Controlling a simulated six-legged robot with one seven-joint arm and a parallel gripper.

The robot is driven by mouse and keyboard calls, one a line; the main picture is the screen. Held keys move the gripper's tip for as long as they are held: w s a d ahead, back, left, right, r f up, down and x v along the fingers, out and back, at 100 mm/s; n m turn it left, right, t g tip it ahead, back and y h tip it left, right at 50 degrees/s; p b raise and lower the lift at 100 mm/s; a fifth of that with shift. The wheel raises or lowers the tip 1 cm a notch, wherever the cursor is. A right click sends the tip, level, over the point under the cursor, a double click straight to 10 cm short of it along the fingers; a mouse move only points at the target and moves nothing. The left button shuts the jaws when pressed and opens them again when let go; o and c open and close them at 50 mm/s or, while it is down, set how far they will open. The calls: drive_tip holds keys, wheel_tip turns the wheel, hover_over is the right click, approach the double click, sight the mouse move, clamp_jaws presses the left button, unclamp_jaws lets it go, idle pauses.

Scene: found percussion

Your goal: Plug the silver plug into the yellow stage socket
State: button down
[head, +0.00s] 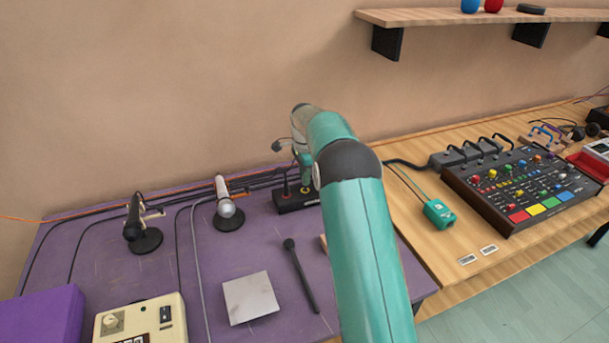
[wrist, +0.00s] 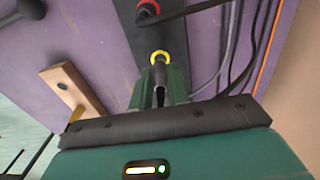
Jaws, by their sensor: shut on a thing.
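My gripper (wrist: 160,88) is shut on the silver plug (wrist: 159,72), a slim grey piece between the two green fingers. The plug's front end is at the yellow stage socket (wrist: 161,55), a yellow ring on the black stage box (head: 290,204). I cannot tell whether the plug sits in the socket or just above it. In the head view my gripper (head: 304,165) points down over the box, and the yellow ring (head: 306,190) shows below it. My arm hides part of the box's right side.
A plug stands in the red-ringed socket (wrist: 147,9) beside the yellow one. Cables run along the purple table (head: 95,262). Two microphones on stands (head: 137,225) (head: 226,205), a dark stick-like microphone (head: 300,272) and a pale square plate (head: 250,297) are nearby. A mixer (head: 518,185) lies right.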

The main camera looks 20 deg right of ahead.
drive_tip(key=shift+f, duration=1.4)
drive_tip(key=c, duration=1.3)
unclamp_jaws()
drive_tip(key=shift+o, duration=0.2)
drive_tip(key=shift+r, duration=0.1)
wheel_tip(320, 180, up, 14)
